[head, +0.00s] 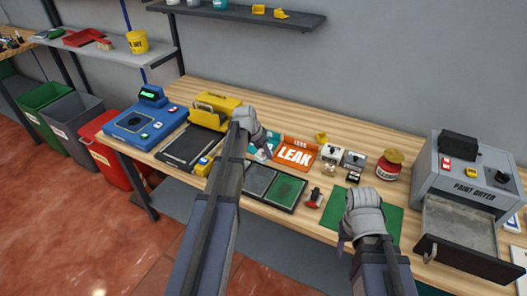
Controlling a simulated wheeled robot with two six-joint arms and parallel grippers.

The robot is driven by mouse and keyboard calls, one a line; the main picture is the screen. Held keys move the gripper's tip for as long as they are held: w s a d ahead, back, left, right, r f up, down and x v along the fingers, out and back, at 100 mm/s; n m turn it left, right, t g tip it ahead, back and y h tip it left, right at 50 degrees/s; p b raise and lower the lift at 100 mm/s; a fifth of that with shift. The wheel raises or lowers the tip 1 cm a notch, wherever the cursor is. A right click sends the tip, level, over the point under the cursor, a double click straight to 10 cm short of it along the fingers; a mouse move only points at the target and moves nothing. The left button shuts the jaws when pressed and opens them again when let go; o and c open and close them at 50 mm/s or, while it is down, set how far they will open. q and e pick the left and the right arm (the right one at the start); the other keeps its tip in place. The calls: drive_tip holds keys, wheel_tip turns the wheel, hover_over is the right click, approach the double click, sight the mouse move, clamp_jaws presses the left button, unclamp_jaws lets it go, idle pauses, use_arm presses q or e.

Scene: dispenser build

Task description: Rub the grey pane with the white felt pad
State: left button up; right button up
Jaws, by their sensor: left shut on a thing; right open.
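The grey pane (260,179) lies in a dark frame on the wooden bench, to the left of a green pane (285,189) in the same frame. My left gripper (264,146) is just behind the grey pane, near its far edge. It is shut on a small whitish thing (262,155), which looks like the white felt pad but is mostly hidden. I cannot tell whether the pad touches anything. My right gripper (347,236) is open over the front part of a green mat (392,217), and its fingers are hard to make out.
An orange LEAK sign (295,155) lies just right of my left gripper. A red-lidded jar (389,165) and a grey paint dryer (465,178) with its drawer out stand to the right. A blue scale (145,120) and a yellow-topped machine (213,110) stand to the left.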

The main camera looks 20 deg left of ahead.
use_arm(q)
wheel_tip(320, 180, up, 3)
drive_tip(key=p, duration=0.3)
idle(0.4)
idle(0.4)
